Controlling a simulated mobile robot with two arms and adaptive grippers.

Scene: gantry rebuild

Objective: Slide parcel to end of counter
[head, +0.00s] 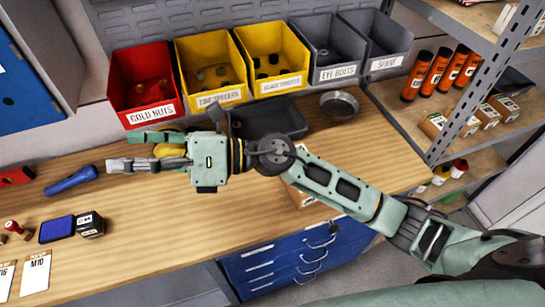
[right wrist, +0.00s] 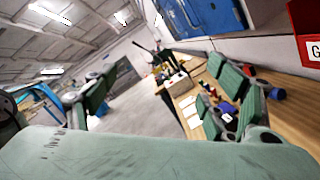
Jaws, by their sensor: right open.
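A brown cardboard parcel (head: 300,192) shows in the head view on the counter (head: 205,235), near its front edge. My right arm crosses in front of it and hides most of it. My right gripper (head: 120,151) is open and empty, above the counter to the left of the parcel, with its fingers pointing left, apart from the parcel. In the right wrist view its fingers are spread wide with nothing between them, and the parcel cannot be made out. My left gripper is not in view.
A red bin (head: 143,85), yellow bins and grey bins line the back. A dark tray (head: 268,122) and a round metal dish (head: 340,103) stand before them. Shelving stands right.

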